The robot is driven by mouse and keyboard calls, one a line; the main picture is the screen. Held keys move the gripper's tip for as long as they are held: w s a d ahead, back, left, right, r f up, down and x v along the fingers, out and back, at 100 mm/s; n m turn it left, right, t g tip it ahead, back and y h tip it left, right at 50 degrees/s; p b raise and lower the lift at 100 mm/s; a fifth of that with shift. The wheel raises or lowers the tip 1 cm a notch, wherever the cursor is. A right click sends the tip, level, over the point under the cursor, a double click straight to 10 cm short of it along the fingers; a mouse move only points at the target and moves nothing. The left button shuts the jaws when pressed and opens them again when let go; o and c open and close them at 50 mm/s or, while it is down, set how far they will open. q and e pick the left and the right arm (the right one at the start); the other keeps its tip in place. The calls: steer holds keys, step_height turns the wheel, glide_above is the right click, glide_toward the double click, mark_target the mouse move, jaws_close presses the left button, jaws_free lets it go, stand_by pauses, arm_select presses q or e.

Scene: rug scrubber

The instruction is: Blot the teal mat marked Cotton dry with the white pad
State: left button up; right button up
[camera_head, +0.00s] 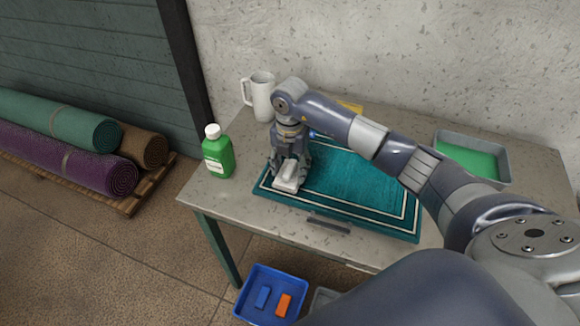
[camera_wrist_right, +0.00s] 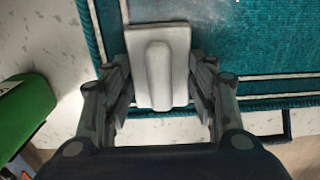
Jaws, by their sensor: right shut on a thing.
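The teal mat (camera_head: 350,187) with white border lines lies flat on the grey table; no Cotton mark is readable in these views. My right gripper (camera_head: 288,172) is over the mat's left front part. It is shut on the white pad (camera_head: 287,182), which is at the mat's surface near its left edge; I cannot tell how firmly it touches. In the right wrist view the pad (camera_wrist_right: 158,65) sits between the fingers, with the mat (camera_wrist_right: 250,45) beside and beyond it. A pale patch shows on the mat near the pad. My left gripper is not in view.
A green bottle (camera_head: 218,156) with a white cap stands left of the mat. A white jug (camera_head: 262,97) stands behind. A grey tray of green liquid (camera_head: 506,168) is at the right. A blue bin (camera_head: 247,304) is on the floor; rolled rugs (camera_head: 70,165) lie left.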

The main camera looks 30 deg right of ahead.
steer(key=shift+s+f, duration=0.15)
steer(key=shift+f, duration=0.05)
steer(key=shift+r+p, duration=1.7)
steer(key=shift+r, duration=0.7)
